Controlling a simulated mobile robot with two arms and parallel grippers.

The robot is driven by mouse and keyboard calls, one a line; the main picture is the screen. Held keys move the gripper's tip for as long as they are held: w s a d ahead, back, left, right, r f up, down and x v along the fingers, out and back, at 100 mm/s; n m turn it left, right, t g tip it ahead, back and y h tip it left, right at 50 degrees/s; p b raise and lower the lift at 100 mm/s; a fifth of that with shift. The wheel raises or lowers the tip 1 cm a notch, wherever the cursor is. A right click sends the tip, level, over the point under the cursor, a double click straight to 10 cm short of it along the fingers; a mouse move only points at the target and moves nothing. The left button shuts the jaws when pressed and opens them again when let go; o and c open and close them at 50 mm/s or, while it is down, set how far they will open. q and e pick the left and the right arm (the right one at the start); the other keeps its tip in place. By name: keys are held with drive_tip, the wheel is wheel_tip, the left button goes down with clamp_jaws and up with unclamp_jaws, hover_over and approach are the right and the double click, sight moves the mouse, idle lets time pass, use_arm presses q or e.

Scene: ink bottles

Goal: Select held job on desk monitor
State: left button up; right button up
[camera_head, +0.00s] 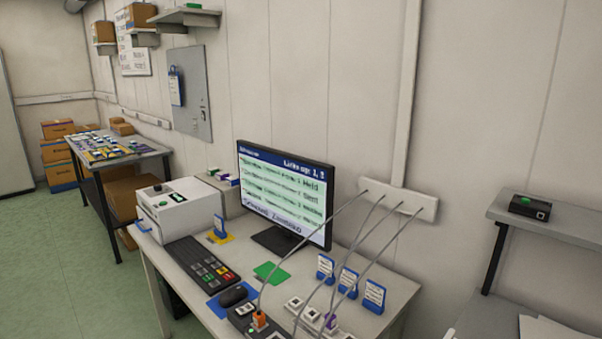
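The desk monitor (286,193) stands on the grey desk against the wall, its screen lit. The screen has a dark blue title bar and several list rows; the top row seems to end in "Held", the second in "Sent". Most of the text is too blurred to read. A black keyboard (203,264) with some coloured keys lies in front of it on the left. A black mouse (233,296) rests on a blue mat (217,308). Neither of my grippers shows in the head view.
A white printer (180,208) stands at the desk's left end. Several blue label stands (374,296) are at the right. Grey cables run from a wall strip (398,199) to devices at the desk's front. A side table (118,157) stands further left; green floor (55,270) is clear.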

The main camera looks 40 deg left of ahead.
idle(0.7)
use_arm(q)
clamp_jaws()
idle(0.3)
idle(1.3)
